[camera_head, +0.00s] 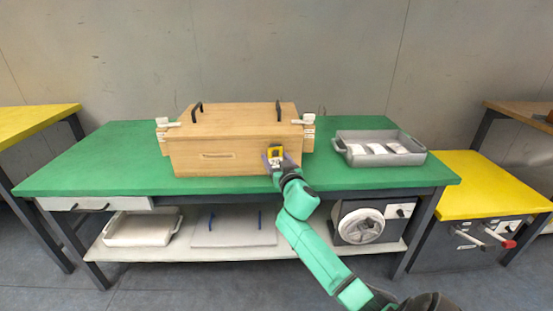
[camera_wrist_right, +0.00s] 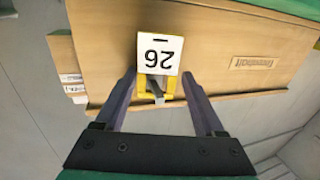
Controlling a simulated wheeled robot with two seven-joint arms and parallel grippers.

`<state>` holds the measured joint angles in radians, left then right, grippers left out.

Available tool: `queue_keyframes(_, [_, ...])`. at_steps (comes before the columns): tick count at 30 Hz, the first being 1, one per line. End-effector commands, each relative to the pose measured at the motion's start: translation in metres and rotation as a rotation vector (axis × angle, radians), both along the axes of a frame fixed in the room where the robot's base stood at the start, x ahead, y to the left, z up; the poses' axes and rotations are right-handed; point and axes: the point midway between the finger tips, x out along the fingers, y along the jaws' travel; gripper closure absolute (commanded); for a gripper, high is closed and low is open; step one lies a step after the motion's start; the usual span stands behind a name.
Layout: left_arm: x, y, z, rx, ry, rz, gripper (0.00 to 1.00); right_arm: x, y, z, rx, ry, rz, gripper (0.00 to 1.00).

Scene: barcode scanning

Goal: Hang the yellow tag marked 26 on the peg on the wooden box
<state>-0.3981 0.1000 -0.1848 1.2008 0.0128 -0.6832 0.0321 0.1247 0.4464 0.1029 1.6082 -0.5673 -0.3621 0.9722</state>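The wooden box (camera_head: 235,142) stands on the green table. The yellow tag (camera_head: 276,152) is at the right part of its front face. In the right wrist view the tag's white label (camera_wrist_right: 158,53) reads 26, upside down in that picture. A dark peg (camera_wrist_right: 156,92) shows inside the tag's yellow frame (camera_wrist_right: 143,84); the tag appears to hang on it against the box front. My right gripper (camera_head: 280,160) is in front of the tag. In the right wrist view its fingers (camera_wrist_right: 158,76) stand apart on both sides of the tag, with gaps. My left gripper is not in view.
A grey tray (camera_head: 420,158) with several white packets stands to the right on the table. The box has black handles (camera_head: 196,111) on top and white clamps (camera_head: 308,120) at its sides. The green table (camera_head: 95,165) is clear on the left.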

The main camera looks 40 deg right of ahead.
Motion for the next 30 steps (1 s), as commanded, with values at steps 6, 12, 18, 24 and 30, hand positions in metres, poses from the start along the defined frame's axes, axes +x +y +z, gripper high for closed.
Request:
queue_keyframes(6, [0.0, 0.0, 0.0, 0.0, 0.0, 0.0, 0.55, -0.001, -0.005, 0.001, -0.001, 0.0, -0.011, 0.06])
queue_keyframes(12, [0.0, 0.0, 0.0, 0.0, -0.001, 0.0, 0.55, -0.002, -0.005, 0.001, -0.001, 0.0, -0.013, 0.06])
queue_keyframes(18, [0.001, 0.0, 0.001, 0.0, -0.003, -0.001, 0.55, -0.007, -0.003, 0.001, -0.001, 0.0, -0.013, 0.06])
queue_keyframes(24, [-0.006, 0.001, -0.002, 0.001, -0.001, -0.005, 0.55, -0.041, 0.014, 0.0, 0.002, 0.002, -0.007, 0.06])
queue_keyframes(30, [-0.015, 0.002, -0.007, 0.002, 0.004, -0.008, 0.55, -0.096, 0.038, -0.001, 0.004, 0.004, -0.006, 0.06])
